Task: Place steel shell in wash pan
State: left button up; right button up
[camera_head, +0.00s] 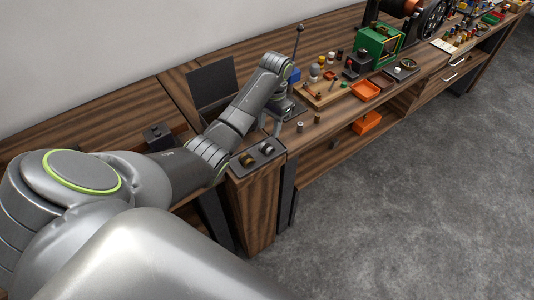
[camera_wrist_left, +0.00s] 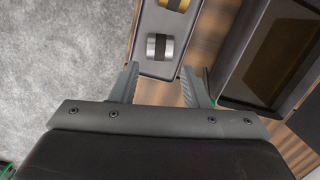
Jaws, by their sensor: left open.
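A steel shell (camera_wrist_left: 160,47), a short silver cylinder with a dark band, lies in a shallow dark tray (camera_wrist_left: 146,68) in the left wrist view. My left gripper (camera_wrist_left: 160,82) is open, with the shell just beyond and between its fingertips, not held. In the head view the tray lies on the near bench end, with the steel shell (camera_head: 267,149) in it; my left gripper (camera_head: 276,122) is above the bench behind it. A dark-walled open pan (camera_wrist_left: 278,55) with a brown inside lies right of the tray; I take it as the wash pan. My right gripper is out of view.
A brass shell (camera_wrist_left: 173,4) shares the tray and shows in the head view (camera_head: 247,160). Two small cylinders (camera_head: 299,127) stand on the bench to the right. An orange tray (camera_head: 365,90) and green machine (camera_head: 377,45) stand farther along. Open floor lies right.

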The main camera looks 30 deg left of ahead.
aim_at(267, 146)
pick_arm(q)
notch_tip(267, 146, down, 2)
jog(key=shift+s+f, duration=0.1)
jog(key=shift+f, duration=0.4)
jog(key=f, duration=0.1)
jog(key=f+p, duration=0.1)
jog(key=f, duration=0.2)
jog(key=shift+s+f+p, duration=0.25)
jog(key=shift+f+p, duration=0.15)
jog(key=shift+a, duration=0.1)
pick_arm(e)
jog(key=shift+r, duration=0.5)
pick_arm(q)
jog(key=shift+c, duration=0.3)
jog(key=shift+r, duration=0.1)
jog(key=c, duration=0.7)
